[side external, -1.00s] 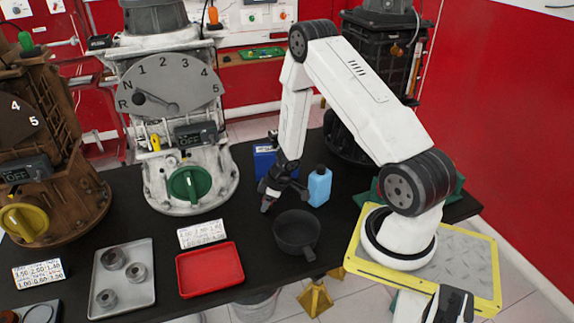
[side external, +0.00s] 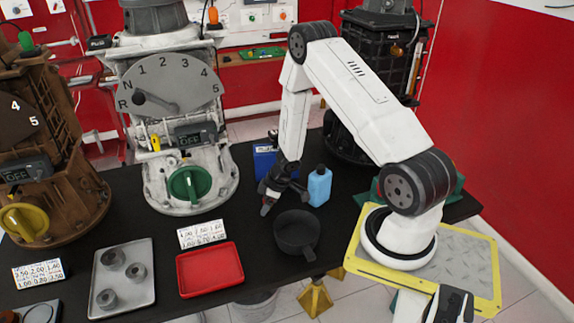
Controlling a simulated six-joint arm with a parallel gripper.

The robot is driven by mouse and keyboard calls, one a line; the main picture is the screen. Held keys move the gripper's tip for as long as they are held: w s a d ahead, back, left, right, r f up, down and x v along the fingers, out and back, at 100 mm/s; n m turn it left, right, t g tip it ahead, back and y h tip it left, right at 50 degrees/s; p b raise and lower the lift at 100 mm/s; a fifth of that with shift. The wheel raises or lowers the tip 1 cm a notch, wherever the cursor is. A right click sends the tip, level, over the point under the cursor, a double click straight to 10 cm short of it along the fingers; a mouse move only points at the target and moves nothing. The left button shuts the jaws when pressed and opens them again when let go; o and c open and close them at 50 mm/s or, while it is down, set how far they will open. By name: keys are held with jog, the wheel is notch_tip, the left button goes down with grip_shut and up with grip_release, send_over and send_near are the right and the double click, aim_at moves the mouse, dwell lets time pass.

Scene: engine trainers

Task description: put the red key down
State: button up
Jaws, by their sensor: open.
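My gripper (side external: 268,203) hangs low over the black table, just left of the blue bottle and behind the dark round pan. Its jaws are open and look small and dark at this distance. I cannot make out a red key clearly; a faint reddish patch shows at the gripper's lower end, too small to identify. A red tray (side external: 210,270) lies at the table's front, left of the pan, and looks empty.
A blue bottle (side external: 319,187) stands close right of my gripper, a blue box (side external: 264,160) behind it. The dark pan (side external: 296,232) is in front. A grey tray (side external: 122,276) holds metal rings. A gearbox with a green knob (side external: 188,184) stands to the left.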

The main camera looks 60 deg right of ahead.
jog(key=v, duration=1.2)
dwell(0.3)
jog(key=shift+w+r, duration=0.1)
jog(key=shift+r, duration=0.05)
dwell(0.4)
jog(key=w+a+r+m+h, duration=0.2)
jog(key=w+a+r+h, duration=0.1)
jog(key=a+r, duration=0.4)
jog(key=s+a+r+m, duration=0.1)
jog(key=s+a, duration=0.1)
jog(key=a, duration=0.2)
jog(key=s+a+r+g, duration=0.1)
jog(key=s+a+r, duration=0.1)
jog(key=s+a, duration=0.1)
jog(key=s+a+r+m+y, duration=0.1)
jog(key=s+a, duration=0.2)
jog(key=a, duration=0.2)
jog(key=shift+a+r+m+g, duration=0.25)
jog(key=shift+r+m+g, duration=0.05)
jog(key=shift+r, duration=0.05)
